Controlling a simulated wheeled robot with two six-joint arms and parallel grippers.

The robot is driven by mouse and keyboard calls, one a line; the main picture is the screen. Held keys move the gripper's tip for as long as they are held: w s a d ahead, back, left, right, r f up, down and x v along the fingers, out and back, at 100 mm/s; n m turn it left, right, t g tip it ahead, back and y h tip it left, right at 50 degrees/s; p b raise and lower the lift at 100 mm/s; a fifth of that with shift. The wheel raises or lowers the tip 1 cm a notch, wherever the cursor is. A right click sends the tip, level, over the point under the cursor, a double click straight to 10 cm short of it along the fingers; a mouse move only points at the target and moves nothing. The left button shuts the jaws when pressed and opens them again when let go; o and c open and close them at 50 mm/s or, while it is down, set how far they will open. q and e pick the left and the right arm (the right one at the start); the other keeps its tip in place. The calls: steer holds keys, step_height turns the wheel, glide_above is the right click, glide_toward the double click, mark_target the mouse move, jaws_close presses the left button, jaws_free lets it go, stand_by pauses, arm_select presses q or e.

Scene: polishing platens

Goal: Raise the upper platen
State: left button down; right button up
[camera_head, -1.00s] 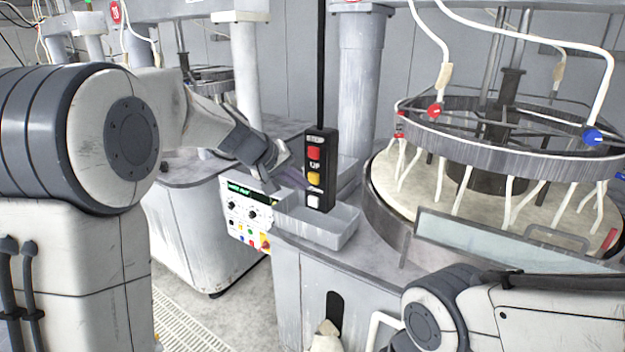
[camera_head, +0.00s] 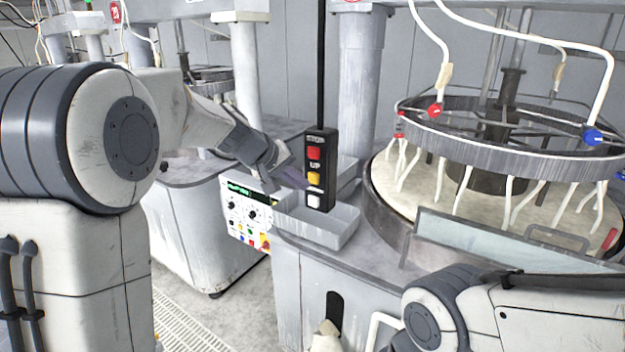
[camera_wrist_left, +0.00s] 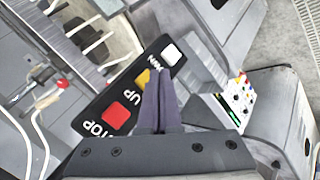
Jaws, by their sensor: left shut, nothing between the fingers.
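The upper platen (camera_head: 470,136) is a grey ring with white hoses, held above the pale lower platen (camera_head: 400,190) at the right of the head view. A black pendant (camera_head: 331,140) hangs from a cable, with a red STOP button (camera_head: 314,153), a yellow UP button (camera_head: 314,178) and a white DOWN button (camera_head: 314,201). My left gripper (camera_head: 300,178) is shut and empty, its tips close to the yellow button. In the left wrist view its tips (camera_wrist_left: 160,75) overlap the pendant face beside the yellow button (camera_wrist_left: 142,77); contact cannot be told. My right gripper is not visible.
A control panel (camera_head: 245,222) with knobs and a green display faces front, left of a grey tray (camera_head: 330,238) beneath the pendant. A clear guard (camera_head: 500,245) stands before the lower platen. Another machine (camera_head: 195,225) stands behind at the left.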

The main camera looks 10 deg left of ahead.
arm_select(q)
steer(key=shift+w, duration=0.1)
steer(key=shift+w+d, duration=0.15)
steer(key=shift+w, duration=0.15)
